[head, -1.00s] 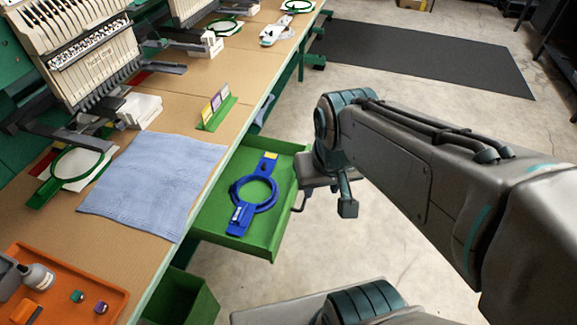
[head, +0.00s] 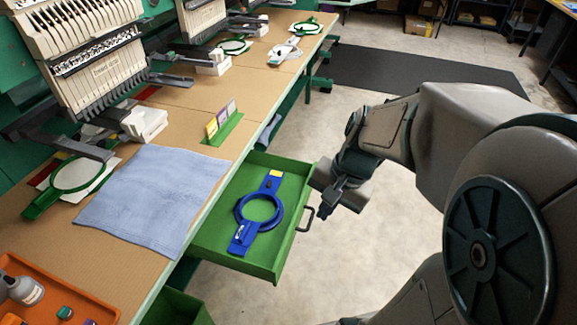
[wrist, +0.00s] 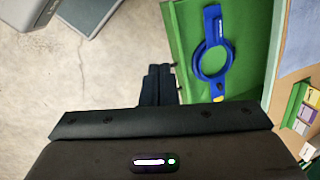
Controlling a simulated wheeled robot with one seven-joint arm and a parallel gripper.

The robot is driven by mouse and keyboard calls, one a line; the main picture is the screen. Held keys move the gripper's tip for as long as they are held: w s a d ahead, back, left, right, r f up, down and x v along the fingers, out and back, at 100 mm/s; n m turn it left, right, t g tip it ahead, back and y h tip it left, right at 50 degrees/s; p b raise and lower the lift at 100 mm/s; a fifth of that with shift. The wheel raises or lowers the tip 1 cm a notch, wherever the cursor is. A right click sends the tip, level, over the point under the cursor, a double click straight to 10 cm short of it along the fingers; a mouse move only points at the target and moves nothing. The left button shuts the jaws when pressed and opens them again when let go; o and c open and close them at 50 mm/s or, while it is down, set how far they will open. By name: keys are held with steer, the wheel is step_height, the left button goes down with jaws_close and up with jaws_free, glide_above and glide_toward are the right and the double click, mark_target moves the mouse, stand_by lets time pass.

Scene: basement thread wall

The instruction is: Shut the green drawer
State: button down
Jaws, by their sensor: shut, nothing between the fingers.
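The green drawer (head: 206,238) stands pulled out from under the workbench, with a dark handle (head: 306,219) on its front. A blue embroidery hoop (head: 239,213) lies flat inside it. The drawer (wrist: 183,40) and the hoop (wrist: 230,62) also show in the wrist view, to the right of my fingers. My gripper (head: 325,211) is just outside the drawer front, near the handle. In the wrist view my gripper's fingers (wrist: 157,72) are together and empty, beside the drawer front. I cannot tell whether they touch the drawer or the handle.
The workbench (head: 190,105) carries a blue cloth (head: 150,200), embroidery machines (head: 97,60), a thread card stand (head: 222,125) and an orange tray (head: 85,300). A green bin (head: 185,308) stands below the drawer. Bare concrete floor lies around my arm, with a dark mat (head: 420,75) beyond.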

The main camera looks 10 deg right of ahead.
steer(key=w+d+f+m+t+y+b, duration=0.2)
steer(key=w+d+f+m+y+b, duration=0.15)
steer(key=w+d+f+m, duration=0.35)
steer(key=w+d+f+m+t+y+b, duration=0.2)
steer(key=d+f+m+b, duration=0.2)
steer(key=f+m, duration=0.5)
steer(key=b, duration=0.2)
glide_toward(298, 217)
steer(key=x, duration=0.5)
steer(key=shift+s+d+f, duration=0.1)
steer(key=shift+s+f, duration=0.1)
steer(key=shift+s, duration=0.1)
steer(key=shift+w+a, duration=0.3)
steer(key=shift+a, duration=0.2)
steer(key=shift+w, duration=0.1)
